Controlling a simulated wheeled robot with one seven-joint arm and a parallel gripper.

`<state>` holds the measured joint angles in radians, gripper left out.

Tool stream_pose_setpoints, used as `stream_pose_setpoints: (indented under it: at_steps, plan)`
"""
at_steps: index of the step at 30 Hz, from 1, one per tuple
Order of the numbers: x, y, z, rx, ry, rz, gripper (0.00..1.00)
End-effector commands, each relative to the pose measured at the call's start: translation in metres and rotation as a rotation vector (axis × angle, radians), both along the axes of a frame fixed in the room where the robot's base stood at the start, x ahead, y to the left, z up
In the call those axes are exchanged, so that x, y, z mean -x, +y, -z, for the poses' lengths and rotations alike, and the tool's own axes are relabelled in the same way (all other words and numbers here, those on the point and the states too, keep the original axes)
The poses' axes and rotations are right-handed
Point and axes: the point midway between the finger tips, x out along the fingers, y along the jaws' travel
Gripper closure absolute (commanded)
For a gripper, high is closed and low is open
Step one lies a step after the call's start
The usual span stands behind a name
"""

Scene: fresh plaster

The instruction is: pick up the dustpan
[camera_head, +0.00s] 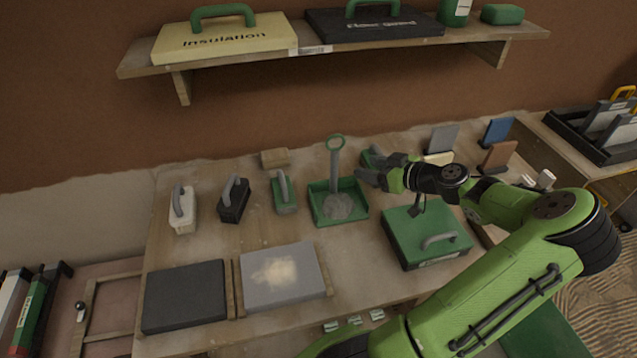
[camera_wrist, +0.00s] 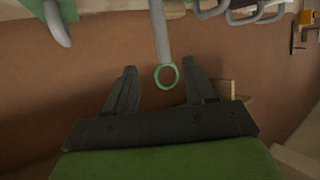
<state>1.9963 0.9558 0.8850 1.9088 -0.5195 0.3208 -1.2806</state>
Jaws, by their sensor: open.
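The dustpan (camera_head: 323,205) is a green tray with a grey-white patch inside, standing on the workbench. Its grey handle (camera_head: 335,170) rises upright to a green ring at the top. My gripper (camera_head: 364,167) is just right of the handle in the head view, its fingers pointing left towards it. In the wrist view my gripper (camera_wrist: 158,70) is open with nothing held. The handle (camera_wrist: 160,35) and its ring show between the fingertips there, apart from both fingers. The tray is out of the wrist view.
Several handled tools, including a green one (camera_head: 284,192), stand left of the dustpan on the workbench (camera_head: 210,247). A green case (camera_head: 420,225) lies in front of my gripper. A shelf (camera_head: 330,55) with handled boxes hangs above; a wooden block (camera_head: 274,158) sits behind.

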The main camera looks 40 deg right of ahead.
Motion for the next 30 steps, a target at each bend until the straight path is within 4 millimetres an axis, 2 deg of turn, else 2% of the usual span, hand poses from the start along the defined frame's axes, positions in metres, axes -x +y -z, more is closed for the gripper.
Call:
stream_pose_setpoints:
  at_steps: [3, 9, 14, 21, 29, 30]
  plan:
    - [-0.030, 0.004, 0.013, -0.002, -0.002, -0.008, 0.45]
    - [-0.073, 0.007, 0.032, -0.004, 0.000, -0.006, 0.45]
    - [-0.091, 0.008, 0.038, -0.003, 0.001, -0.004, 0.45]
    - [-0.130, 0.011, 0.054, -0.002, 0.001, -0.005, 0.45]
    - [-0.136, 0.011, 0.057, -0.001, 0.004, -0.004, 0.45]
    - [-0.136, 0.011, 0.057, -0.001, 0.004, -0.004, 0.48]
